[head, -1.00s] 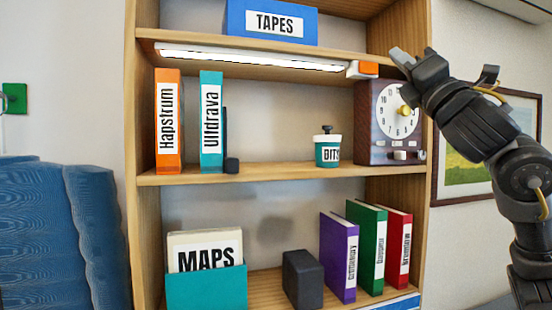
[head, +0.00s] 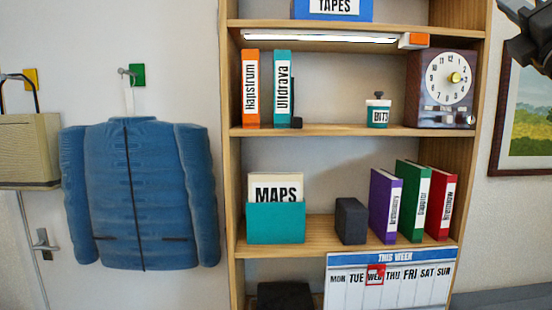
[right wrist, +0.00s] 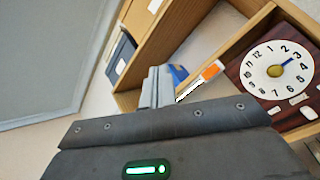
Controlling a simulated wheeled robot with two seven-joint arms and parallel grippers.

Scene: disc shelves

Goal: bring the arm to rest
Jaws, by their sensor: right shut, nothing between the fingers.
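My right gripper shows in the right wrist view (right wrist: 156,88), its pale fingers together and empty, pointing toward the shelf unit. In the head view only a dark part of my right arm shows at the top right corner, beside the shelf unit (head: 232,190); the fingertips are out of frame there. The gripper touches nothing that I can see. My left arm and gripper are not in view.
A clock box (head: 441,88) stands at the right of the middle shelf, with a lamp bar (head: 320,38) and its orange end (head: 414,41) above it. A framed picture (head: 525,130) hangs on the right wall. A blue jacket (head: 135,195) hangs at left.

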